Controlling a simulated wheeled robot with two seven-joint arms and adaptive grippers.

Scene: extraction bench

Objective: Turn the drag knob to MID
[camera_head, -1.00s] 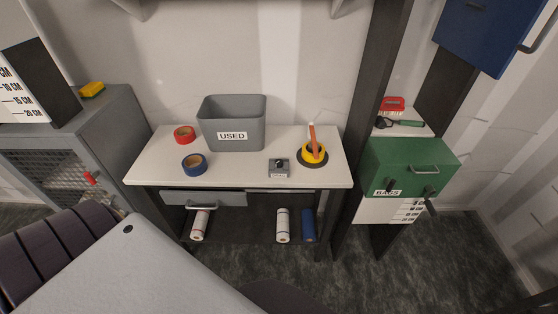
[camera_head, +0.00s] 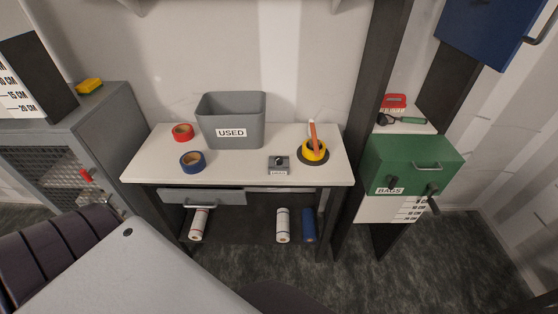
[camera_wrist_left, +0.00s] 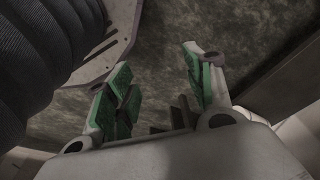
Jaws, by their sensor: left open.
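The drag knob (camera_head: 279,160) is a small dark dial on top of a grey box (camera_head: 278,169) with a white label, on the white bench near its front right. The label is too small to read, and I cannot tell the knob's setting. In the left wrist view my left gripper (camera_wrist_left: 157,82) is open with green pads apart and nothing between them, above a dark speckled floor. The knob does not show in that view. No gripper shows in the head view, and my right gripper is out of view.
A dark post (camera_head: 367,120) and green BAGS box (camera_head: 410,165) stand to the right.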

